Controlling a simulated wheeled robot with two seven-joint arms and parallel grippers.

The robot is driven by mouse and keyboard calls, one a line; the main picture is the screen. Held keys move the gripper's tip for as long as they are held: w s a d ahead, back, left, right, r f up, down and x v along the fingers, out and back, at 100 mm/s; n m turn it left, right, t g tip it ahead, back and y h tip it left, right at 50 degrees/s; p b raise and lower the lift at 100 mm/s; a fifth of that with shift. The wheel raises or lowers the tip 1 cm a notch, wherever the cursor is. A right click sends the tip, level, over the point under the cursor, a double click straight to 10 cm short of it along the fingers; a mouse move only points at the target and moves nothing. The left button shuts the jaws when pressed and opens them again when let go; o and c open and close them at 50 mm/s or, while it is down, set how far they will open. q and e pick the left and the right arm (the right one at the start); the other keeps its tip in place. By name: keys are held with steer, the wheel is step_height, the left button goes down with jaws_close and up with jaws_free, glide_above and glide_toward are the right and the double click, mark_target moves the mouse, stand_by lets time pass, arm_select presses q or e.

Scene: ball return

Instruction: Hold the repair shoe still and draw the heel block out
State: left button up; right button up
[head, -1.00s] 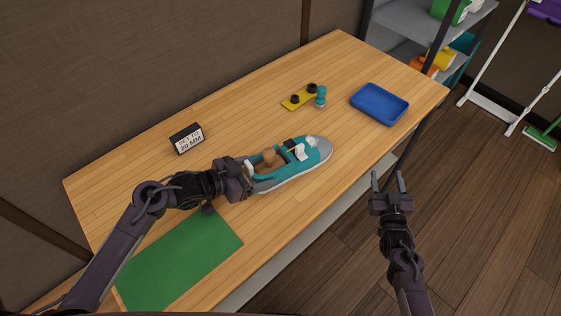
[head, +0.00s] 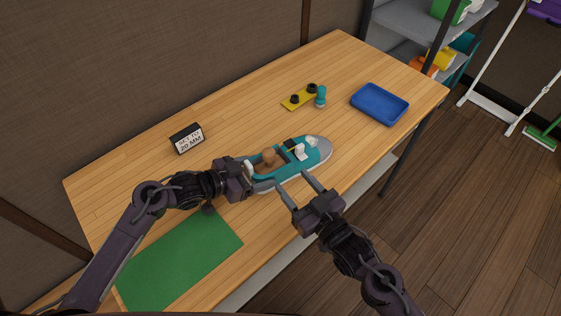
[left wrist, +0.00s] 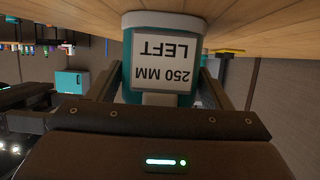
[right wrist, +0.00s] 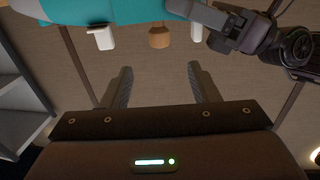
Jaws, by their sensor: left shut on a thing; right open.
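The repair shoe (head: 285,178) is teal with a grey toe and lies on the table, toe to the far right. A brown rounded piece (head: 268,157), perhaps the heel block, sits in its opening; it also shows in the right wrist view (right wrist: 160,37). My left gripper (head: 246,180) is shut on the shoe's heel. The left wrist view shows the heel's white label (left wrist: 160,60), reading 250 MM LEFT upside down, between the fingers. My right gripper (head: 292,182) is open and empty beside the shoe's near side, apart from the brown piece.
White tabs (head: 300,152) stand on the shoe's front part. A "SET TO 20 MM" sign (head: 187,139), a yellow plate with black knobs (head: 297,100), a teal-topped piece (head: 321,97) and a blue tray (head: 379,118) stand beyond. A green mat (head: 180,262) lies at the near left.

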mark_target(272, 157)
arm_select(q)
steer(key=shift+f, duration=0.1)
arm_select(e)
steer(key=x, duration=1.1)
steer(key=shift+w+a, duration=0.3)
steer(key=shift+c, duration=0.3)
steer(key=c, duration=0.9)
steer(key=shift+o, duration=1.1)
steer(key=shift+c, duration=0.9)
steer(key=shift+r, duration=3.8)
steer(key=shift+r, duration=0.1)
